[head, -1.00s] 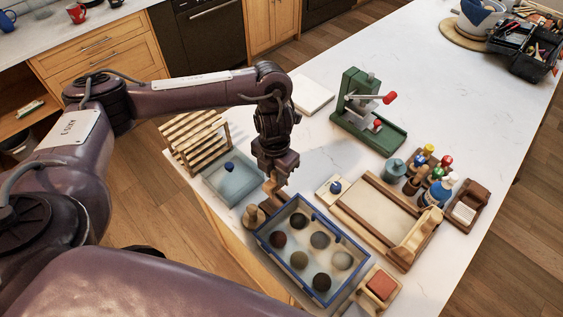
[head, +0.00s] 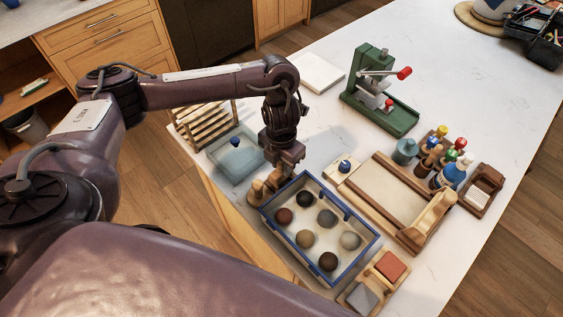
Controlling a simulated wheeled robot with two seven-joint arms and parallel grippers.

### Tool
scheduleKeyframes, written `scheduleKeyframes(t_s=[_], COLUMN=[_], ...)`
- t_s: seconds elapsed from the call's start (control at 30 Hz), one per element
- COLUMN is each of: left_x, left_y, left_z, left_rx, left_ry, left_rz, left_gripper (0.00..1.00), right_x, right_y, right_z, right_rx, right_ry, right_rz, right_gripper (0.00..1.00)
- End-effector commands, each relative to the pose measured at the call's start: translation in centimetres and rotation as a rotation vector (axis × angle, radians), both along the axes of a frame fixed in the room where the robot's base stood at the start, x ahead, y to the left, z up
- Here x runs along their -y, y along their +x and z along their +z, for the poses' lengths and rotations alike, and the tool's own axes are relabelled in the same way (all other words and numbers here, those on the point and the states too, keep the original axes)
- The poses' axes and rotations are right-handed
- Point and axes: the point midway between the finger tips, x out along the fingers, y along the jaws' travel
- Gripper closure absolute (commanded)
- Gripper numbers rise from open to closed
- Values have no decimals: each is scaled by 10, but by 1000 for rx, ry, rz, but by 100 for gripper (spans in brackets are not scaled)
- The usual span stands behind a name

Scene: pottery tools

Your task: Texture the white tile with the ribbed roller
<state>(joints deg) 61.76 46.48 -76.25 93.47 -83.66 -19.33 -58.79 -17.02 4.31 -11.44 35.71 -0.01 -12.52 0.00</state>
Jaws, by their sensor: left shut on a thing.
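A flat white square tile (head: 319,73) lies on the counter at the back, left of the green press. A brown wooden holder with a pale, ribbed-looking piece (head: 486,184) lies at the right; I cannot tell if that piece is the ribbed roller. My left gripper (head: 276,184) points down beside the blue-rimmed box's left corner, far from the tile. It is shut on a small wooden piece, mostly hidden by the fingers and too small to identify. A wooden knobbed tool (head: 256,190) stands close beside it. My right gripper is out of view.
The blue-rimmed box (head: 352,263) holds several round balls. A wooden-railed board (head: 394,191) lies right of it, with bottles (head: 453,173) beyond. The green press (head: 382,115), glass tray (head: 222,162) and slatted rack (head: 205,124) stand behind.

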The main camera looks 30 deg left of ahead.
Motion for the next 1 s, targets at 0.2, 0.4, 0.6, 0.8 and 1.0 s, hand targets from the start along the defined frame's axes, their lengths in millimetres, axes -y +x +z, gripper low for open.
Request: scheduleKeyframes(t_s=[0.2,0.4,0.6,0.8,1.0], left_x=[0,0,0,0,-1], left_y=[0,0,0,0,2], left_z=[-1,-1,0,5,33], left_rx=[-1,-1,-1,1,4], left_ry=[0,0,0,0,1], left_rz=[0,0,0,-1,-2], left_gripper=[100,54,49,49,49], right_x=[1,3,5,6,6], right_y=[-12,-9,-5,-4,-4], right_z=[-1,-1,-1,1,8], right_rx=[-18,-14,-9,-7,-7], right_ry=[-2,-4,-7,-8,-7], right_rz=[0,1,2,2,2], right_gripper=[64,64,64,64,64])
